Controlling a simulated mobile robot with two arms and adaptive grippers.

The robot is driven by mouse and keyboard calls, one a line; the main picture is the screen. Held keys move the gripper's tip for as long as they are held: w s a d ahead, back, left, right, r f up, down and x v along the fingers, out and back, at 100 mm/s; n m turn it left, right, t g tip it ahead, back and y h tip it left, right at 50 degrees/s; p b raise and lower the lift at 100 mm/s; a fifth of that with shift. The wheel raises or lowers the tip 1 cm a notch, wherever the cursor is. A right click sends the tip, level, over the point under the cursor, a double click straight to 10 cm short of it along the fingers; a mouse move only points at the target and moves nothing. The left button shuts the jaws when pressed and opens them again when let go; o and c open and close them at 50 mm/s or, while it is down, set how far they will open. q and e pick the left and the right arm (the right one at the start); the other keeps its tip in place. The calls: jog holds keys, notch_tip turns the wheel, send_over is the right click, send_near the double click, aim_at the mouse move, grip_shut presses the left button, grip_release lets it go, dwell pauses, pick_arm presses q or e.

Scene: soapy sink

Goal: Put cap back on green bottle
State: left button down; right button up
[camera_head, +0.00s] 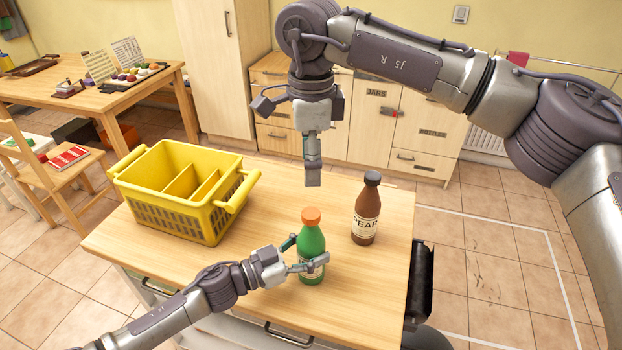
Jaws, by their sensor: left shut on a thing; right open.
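The green bottle (311,241) stands upright on the wooden tabletop (262,220). An orange cap (311,215) sits on top of its neck; I cannot tell whether it is screwed tight. My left gripper (308,252) comes in from the lower left and is shut around the bottle's body, partly covering its pale label. My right gripper (312,182) points down above and behind the bottle, clear of the cap. It is open and holds nothing; seen edge-on, its fingers overlap.
A brown bottle (366,212) with a dark cap and a "PEAR" label stands right of the green one. A yellow divided crate (172,222) fills the tabletop's back left. The front-left tabletop is bare. Labelled drawers (375,120) stand behind.

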jog(key=shift+r, duration=0.35)
pick_arm(q)
jog(key=shift+c, duration=1.1)
grip_release()
jog(key=v, duration=1.2)
